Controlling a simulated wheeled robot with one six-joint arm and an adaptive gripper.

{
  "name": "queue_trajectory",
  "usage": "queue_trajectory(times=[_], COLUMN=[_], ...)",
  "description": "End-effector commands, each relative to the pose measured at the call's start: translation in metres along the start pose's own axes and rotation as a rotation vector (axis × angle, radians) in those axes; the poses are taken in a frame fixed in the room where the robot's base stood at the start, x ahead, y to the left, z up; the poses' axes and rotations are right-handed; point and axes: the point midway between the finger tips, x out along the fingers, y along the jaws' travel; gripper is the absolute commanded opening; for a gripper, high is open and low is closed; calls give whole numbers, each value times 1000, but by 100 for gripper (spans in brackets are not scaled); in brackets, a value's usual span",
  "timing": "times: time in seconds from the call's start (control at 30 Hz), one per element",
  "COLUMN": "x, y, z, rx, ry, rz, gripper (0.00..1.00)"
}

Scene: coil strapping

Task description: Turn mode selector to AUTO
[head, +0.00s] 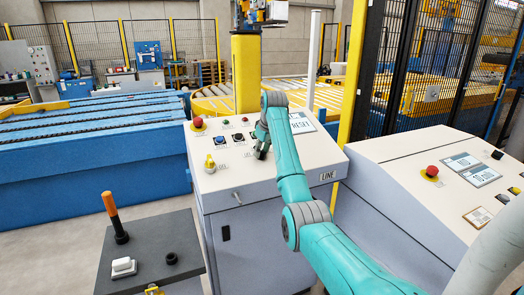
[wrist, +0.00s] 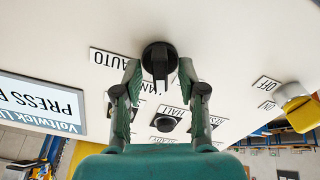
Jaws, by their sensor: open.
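The mode selector (wrist: 159,60) is a black round knob with a raised grip bar, on the pale panel in the wrist view. Its bar runs roughly up and down in the picture. The AUTO label (wrist: 109,59) is upside down to its left; a partly hidden label (wrist: 148,108) ending in "AN" is below. My gripper (wrist: 160,68) is open, one finger on each side of the knob; I cannot tell whether they touch it.
A black HALT button (wrist: 168,123) sits between my fingers' bases. A yellow OFF/ON switch (wrist: 299,107) is to the right and a PRESS display (wrist: 40,103) to the left. The head view shows a red emergency button (head: 198,122) and a second console (head: 420,165).

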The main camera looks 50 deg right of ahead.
Motion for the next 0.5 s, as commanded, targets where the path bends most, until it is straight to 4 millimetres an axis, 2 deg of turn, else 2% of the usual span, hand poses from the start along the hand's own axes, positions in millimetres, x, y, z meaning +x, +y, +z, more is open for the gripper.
queue_trajectory(times=[0.23,0.27,0.4,0.43,0.5], x=[1,1,1,1,1], y=[0,0,0,0,0], z=[0,0,0,0,0], rx=[0,0,0,0,0], ry=[1,1,1,1,1], rz=[0,0,0,0,0], gripper=[41,38,3,0,0])
